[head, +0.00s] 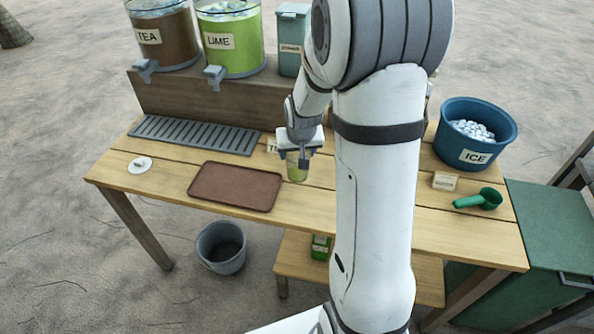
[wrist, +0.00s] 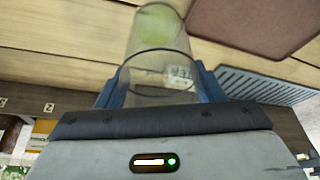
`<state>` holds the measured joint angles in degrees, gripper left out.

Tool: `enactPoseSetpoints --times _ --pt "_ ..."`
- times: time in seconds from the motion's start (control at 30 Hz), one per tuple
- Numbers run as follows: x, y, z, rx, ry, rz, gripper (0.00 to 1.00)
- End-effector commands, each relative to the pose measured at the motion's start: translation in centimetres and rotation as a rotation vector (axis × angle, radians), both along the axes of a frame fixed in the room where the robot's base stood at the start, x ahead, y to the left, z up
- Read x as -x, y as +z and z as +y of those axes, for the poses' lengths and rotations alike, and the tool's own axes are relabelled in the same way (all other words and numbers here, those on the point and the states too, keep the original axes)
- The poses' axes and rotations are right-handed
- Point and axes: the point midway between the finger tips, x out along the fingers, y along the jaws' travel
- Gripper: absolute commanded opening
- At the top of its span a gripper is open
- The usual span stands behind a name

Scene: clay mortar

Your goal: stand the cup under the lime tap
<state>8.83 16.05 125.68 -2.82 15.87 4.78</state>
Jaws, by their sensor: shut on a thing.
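My gripper (head: 299,152) is shut on a clear cup (head: 297,173) and holds it over the table, to the right of the drip grate. In the wrist view the cup (wrist: 158,50) sits between the blue fingers of my gripper (wrist: 155,88), with a greenish-yellow patch seen at its far end. The lime dispenser (head: 230,40) is a green clear tank labelled LIME, on the raised shelf at the back left. Its grey lime tap (head: 215,76) juts out above the slotted drip grate (head: 196,134). The grate also shows in the wrist view (wrist: 262,84).
A TEA dispenser (head: 164,40) stands left of the lime one. A brown tray (head: 235,187) lies in front of the grate, with a small white disc (head: 140,164) to its left. An ICE tub (head: 476,134), a small labelled block (head: 444,182) and a green scoop (head: 478,199) are at right.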

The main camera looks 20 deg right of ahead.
Motion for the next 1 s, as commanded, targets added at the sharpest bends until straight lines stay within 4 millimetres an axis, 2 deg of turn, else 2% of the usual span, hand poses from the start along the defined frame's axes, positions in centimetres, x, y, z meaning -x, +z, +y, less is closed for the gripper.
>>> enactPoseSetpoints --times 0.03,0.27,0.43,0.83,0.87,1.0 --pt "0.1 -0.8 -0.1 0.0 -0.001 0.003 0.39" --pt "0.0 -2.6 -0.2 0.0 -0.004 0.001 0.39" --pt "0.1 -5.1 -0.2 0.0 -0.004 0.002 0.39" --pt "0.0 -5.7 -0.3 0.0 -0.005 -0.002 0.39" --pt "0.0 -5.5 -0.3 0.0 -0.005 -0.002 0.64" --pt "0.0 -5.5 -0.3 0.0 -0.005 -0.001 0.76"
